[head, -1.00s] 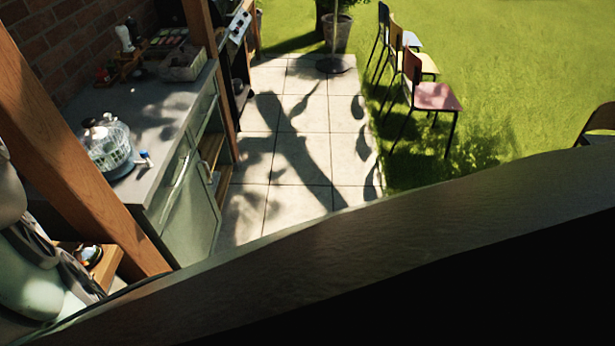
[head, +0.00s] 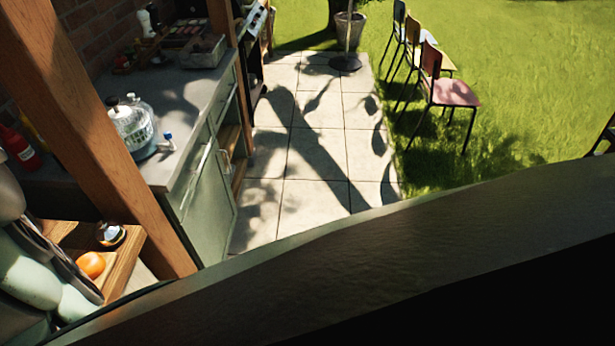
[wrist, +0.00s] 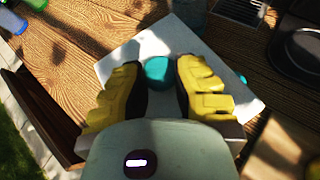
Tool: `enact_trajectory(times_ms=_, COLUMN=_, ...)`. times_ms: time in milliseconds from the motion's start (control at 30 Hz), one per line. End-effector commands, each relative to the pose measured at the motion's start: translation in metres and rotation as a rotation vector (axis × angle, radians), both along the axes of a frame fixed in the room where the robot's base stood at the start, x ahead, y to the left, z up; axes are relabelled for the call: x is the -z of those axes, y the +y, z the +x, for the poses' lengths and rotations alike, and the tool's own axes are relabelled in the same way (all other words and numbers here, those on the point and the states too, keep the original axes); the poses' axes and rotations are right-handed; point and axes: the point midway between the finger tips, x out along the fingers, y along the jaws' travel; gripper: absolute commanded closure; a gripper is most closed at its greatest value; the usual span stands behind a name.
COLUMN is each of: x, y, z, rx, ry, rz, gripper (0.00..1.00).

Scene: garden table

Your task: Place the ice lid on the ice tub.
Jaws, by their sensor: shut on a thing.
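In the wrist view my gripper (wrist: 162,72), with yellow ribbed fingers, is shut on the ice lid. The lid looks like a pale square slab (wrist: 219,52) with a teal round knob (wrist: 155,70) between the fingertips. A second small teal bit shows at its right side. The lid is over or close to a wooden table; I cannot tell the height. My gripper's body hides its near part. I cannot make out the ice tub in either view. The gripper and lid do not show in the head view.
The wooden table (wrist: 65,60) has green and blue items (wrist: 22,20) at the far left and a dark tray-like object (wrist: 297,45) at the right. The head view shows a counter (head: 180,95) with a clear dispenser (head: 133,125), a wooden post (head: 90,130), chairs (head: 452,92) and open paving (head: 310,150).

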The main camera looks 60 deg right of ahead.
Motion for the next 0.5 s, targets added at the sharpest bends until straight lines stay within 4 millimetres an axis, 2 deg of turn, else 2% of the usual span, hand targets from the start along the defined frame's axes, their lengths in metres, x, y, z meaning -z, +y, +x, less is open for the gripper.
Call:
enact_trajectory(times_ms=33, x=0.0097, y=0.0001, z=0.0005, rx=0.000, ry=-0.001, rz=0.001, gripper=1.00)
enact_trajectory(times_ms=467, x=0.0112, y=-0.0006, z=0.0016, rx=0.002, ry=0.001, rz=0.002, gripper=1.00)
enact_trajectory(times_ms=500, x=0.0115, y=-0.0008, z=0.0018, rx=0.002, ry=-0.001, rz=0.002, gripper=0.70)
